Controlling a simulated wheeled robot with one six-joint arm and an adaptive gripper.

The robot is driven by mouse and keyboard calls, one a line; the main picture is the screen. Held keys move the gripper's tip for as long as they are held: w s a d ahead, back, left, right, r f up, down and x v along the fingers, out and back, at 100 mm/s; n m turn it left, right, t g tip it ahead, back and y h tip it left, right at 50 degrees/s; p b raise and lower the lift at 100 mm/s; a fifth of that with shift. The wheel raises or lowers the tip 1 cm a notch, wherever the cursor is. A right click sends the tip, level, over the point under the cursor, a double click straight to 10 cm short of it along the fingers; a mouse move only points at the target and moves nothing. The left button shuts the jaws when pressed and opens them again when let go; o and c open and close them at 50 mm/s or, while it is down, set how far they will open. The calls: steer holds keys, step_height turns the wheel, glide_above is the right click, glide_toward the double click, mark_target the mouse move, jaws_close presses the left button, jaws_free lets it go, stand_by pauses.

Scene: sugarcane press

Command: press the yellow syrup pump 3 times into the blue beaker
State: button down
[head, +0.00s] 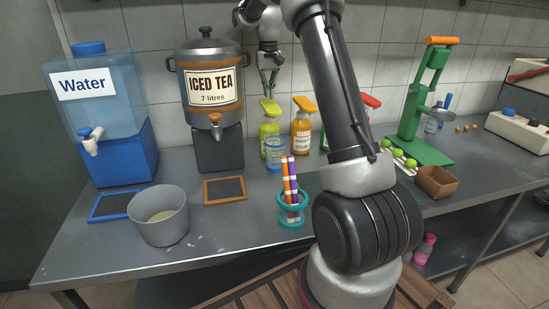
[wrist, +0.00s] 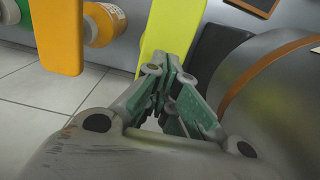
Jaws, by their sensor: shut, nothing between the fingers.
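The yellow syrup pump (head: 269,106) tops a yellow-green bottle (head: 265,131) near the back wall. The blue beaker (head: 276,157) stands in front of that bottle, under the pump's front. My gripper (head: 269,92) is shut and empty, pointing down just above the pump head. In the wrist view, my gripper's closed fingertips (wrist: 172,62) overlap the yellow pump head (wrist: 167,32). I cannot tell whether they touch it. The beaker is not clear in the wrist view.
An orange-topped bottle (head: 302,132) stands close on the right; its orange pump head (wrist: 58,35) shows in the wrist view. The iced tea dispenser (head: 209,75) is close on the left. A teal holder with sticks (head: 293,209) stands in front. My arm hides part of the counter.

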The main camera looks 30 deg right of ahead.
mark_target(269, 103)
steer(key=shift+f, duration=0.1)
steer(key=shift+f, duration=2.35)
steer(key=shift+r, duration=2.5)
steer(key=shift+f, duration=0.1)
steer(key=shift+f, duration=2.35)
steer(key=shift+r, duration=2.45)
